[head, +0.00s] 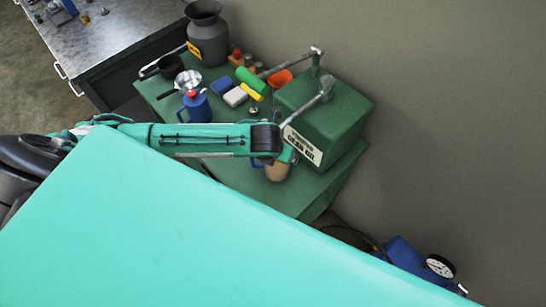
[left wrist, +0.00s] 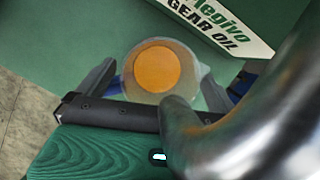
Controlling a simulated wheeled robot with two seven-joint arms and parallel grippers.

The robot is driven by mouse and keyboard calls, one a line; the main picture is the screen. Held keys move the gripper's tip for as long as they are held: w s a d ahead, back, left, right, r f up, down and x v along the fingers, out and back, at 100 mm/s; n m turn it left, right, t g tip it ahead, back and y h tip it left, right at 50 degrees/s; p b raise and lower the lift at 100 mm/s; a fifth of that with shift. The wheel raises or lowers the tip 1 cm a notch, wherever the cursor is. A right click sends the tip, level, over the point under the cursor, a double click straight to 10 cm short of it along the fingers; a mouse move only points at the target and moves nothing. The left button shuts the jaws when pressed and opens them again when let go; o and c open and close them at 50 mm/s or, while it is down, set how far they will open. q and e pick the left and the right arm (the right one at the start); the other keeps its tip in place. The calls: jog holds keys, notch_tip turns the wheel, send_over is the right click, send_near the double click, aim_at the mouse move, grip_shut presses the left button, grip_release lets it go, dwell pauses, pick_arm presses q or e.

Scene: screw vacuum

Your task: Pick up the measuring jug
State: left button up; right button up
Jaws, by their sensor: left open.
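The measuring jug (head: 277,173) stands near the front edge of the green bench, partly hidden by my left arm. In the left wrist view the jug (left wrist: 187,66) is seen from above, with round orange contents inside a pale rim. My left gripper (left wrist: 157,78) is open, with one finger on each side of the jug. I cannot tell whether the fingers touch it. In the head view the left gripper (head: 289,157) is at the jug, mostly hidden by the arm.
A green gear oil box (head: 325,112) stands close behind the jug. A blue can (head: 197,106), a white block (head: 235,97), a green roll (head: 249,78) and a grey churn (head: 207,38) stand farther back on the bench. A blue device with a gauge (head: 440,266) is at lower right.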

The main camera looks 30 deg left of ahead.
pick_arm(q)
jog(key=c, duration=1.6)
